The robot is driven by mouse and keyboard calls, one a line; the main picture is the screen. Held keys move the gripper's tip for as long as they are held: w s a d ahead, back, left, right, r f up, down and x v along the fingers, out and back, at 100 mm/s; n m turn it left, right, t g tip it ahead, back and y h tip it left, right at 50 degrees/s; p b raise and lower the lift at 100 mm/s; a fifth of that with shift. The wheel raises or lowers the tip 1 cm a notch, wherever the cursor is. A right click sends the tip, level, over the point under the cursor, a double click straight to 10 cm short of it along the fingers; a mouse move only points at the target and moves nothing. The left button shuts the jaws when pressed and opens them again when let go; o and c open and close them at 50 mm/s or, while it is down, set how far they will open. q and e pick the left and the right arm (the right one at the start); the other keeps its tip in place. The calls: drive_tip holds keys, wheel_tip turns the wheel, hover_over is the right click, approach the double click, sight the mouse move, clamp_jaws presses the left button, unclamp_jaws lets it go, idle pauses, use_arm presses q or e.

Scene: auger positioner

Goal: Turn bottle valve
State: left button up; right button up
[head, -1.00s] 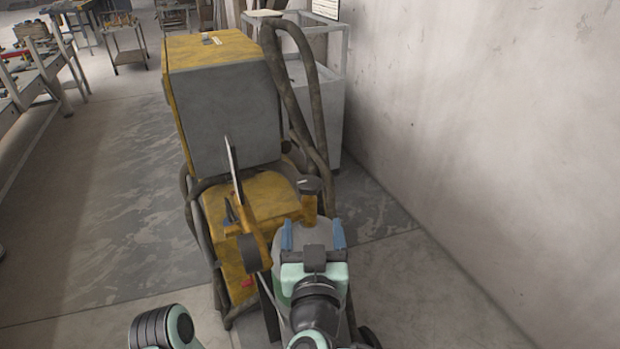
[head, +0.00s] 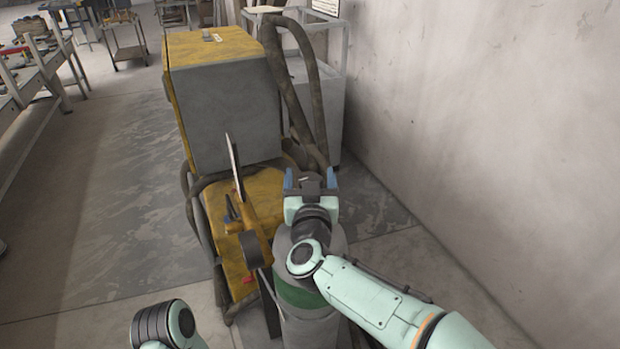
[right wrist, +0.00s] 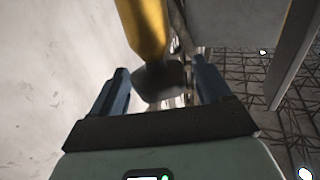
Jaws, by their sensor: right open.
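The gas bottle (head: 305,318) is a grey cylinder with a green band, standing at the front of the yellow cart. Its dark round valve knob (head: 311,182) shows between the blue fingers of my right gripper (head: 310,184). In the right wrist view, the dark knob (right wrist: 158,84) sits between the two open fingers of the gripper (right wrist: 161,90), with gaps on both sides. The yellow valve neck (right wrist: 143,28) rises from it in that picture. My right arm hides part of the bottle in the head view. My left gripper is out of view.
A yellow and grey welding machine (head: 228,115) with thick dark hoses (head: 292,85) stands behind the bottle. A concrete wall (head: 480,130) is on the right. A workbench (head: 28,85) is at the far left. Floor between them is clear.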

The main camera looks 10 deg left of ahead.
drive_tip(key=c, duration=0.9)
drive_tip(key=shift+y, duration=0.3)
